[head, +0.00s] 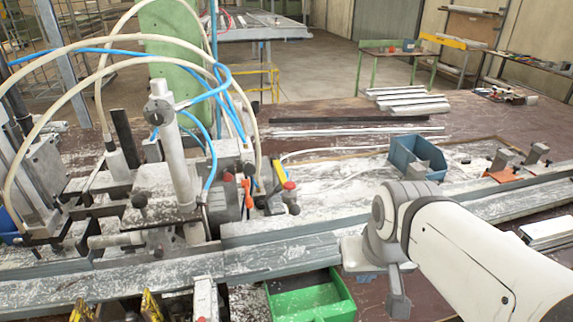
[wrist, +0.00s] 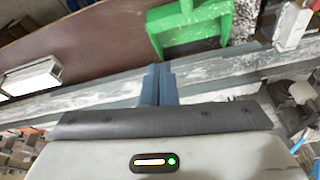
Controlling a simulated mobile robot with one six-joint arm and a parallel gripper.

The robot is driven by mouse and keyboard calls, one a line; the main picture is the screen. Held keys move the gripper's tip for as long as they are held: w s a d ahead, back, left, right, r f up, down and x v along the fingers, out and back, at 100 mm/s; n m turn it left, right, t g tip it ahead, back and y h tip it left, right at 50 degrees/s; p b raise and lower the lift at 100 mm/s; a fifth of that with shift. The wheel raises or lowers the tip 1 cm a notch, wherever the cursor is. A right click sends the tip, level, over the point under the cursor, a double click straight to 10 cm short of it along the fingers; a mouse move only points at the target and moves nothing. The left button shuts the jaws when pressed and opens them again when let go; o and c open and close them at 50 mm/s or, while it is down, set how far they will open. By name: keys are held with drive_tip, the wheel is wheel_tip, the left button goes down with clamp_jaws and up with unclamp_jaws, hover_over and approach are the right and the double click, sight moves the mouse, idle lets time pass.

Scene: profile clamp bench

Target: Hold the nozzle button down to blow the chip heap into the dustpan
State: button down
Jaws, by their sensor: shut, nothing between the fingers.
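A green dustpan (head: 312,300) lies at the bottom middle of the head view, in front of the metal rail. It also shows at the top of the wrist view (wrist: 188,32). A speckled grey patch, which looks like the chip heap (head: 246,300), lies just left of it; in the wrist view the patch (wrist: 245,22) is right of the dustpan. A red knob (head: 290,186) sits on a small fitting behind the rail; I cannot tell whether it is the nozzle button. My gripper (head: 398,303) is shut and empty, right of the dustpan and apart from it.
The long metal rail (head: 150,275) crosses the bench, dusted with white chips. A clamp machine with a grey post (head: 172,150) and looping hoses stands at left. A blue bin (head: 417,157) sits behind the rail. Bare brown bench top (head: 480,130) shows at the back right.

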drive_tip(key=w+a+r+t+y, duration=0.1)
drive_tip(key=w+a+r+y, duration=0.1)
drive_tip(key=w, duration=0.7)
drive_tip(key=w+a+r+t+y, duration=0.1)
drive_tip(key=w+a+r, duration=0.3)
drive_tip(key=w, duration=0.6)
drive_tip(key=w+a+r+t+y, duration=0.1)
drive_tip(key=w+a+r+y, duration=0.2)
drive_tip(key=w, duration=0.7)
drive_tip(key=shift+w+a+r+n+y, duration=0.25)
drive_tip(key=shift+a+r, duration=0.2)
drive_tip(key=shift+a, duration=0.7)
drive_tip(key=shift+f, duration=0.15)
drive_tip(key=b, duration=0.5)
hover_over(286, 183)
drive_tip(key=s+d, duration=0.1)
drive_tip(key=d, duration=0.1)
drive_tip(key=f, duration=0.8)
drive_tip(key=shift+s+a, duration=0.1)
drive_tip(key=shift+s, duration=0.1)
drive_tip(key=shift+f+b, duration=0.3)
drive_tip(key=shift+b, duration=0.25)
drive_tip(key=shift+f+b, duration=0.4)
drive_tip(key=shift+b, duration=0.25)
drive_tip(key=shift+f+b, duration=0.6)
drive_tip(key=shift+b, duration=0.1)
